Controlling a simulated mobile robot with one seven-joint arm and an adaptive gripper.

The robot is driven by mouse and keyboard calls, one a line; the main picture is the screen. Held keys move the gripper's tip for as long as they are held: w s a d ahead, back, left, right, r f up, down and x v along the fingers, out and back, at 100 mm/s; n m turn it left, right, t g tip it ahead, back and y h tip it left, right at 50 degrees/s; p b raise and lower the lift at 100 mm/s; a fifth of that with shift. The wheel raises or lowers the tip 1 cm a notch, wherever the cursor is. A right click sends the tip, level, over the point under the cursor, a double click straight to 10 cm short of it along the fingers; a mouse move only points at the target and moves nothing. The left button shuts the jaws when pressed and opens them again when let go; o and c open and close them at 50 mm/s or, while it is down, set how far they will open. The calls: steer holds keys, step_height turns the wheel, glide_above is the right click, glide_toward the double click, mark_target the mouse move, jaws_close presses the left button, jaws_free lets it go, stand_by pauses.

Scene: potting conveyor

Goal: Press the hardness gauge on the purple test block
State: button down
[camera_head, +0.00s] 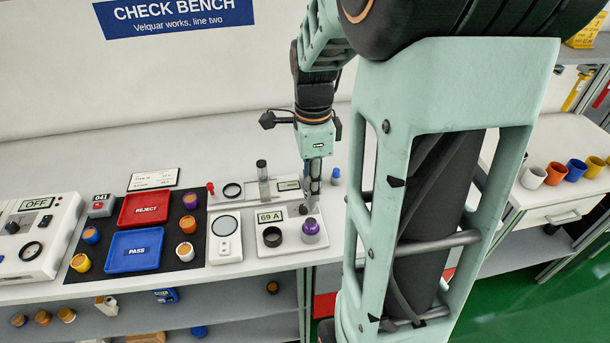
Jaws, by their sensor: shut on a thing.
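The purple test block (310,231) sits at the right end of a pale gauge board on the bench, beside a black ring (272,237). A small display (270,217) on that board reads "69 A". My gripper (313,190) points down just above and behind the purple block. It is shut on the hardness gauge (304,209), of which only a small dark end shows. The fingers hide most of the gauge. I cannot tell whether the gauge touches the block.
Left of the board are a white device with a round dial (224,225), a red REJECT tray (144,208), a blue PASS tray (133,250) and several small cups. A clear cylinder (263,185) stands behind. A blue peg (336,177) stands right of my gripper.

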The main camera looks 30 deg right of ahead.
steer(key=shift+f+b, duration=1.5)
steer(key=shift+f, duration=0.7)
steer(key=shift+f, duration=0.3)
steer(key=shift+s+f, duration=0.1)
steer(key=shift+f, duration=0.05)
stand_by(1.3)
steer(key=shift+r+p, duration=2.35)
steer(key=shift+r, duration=0.8)
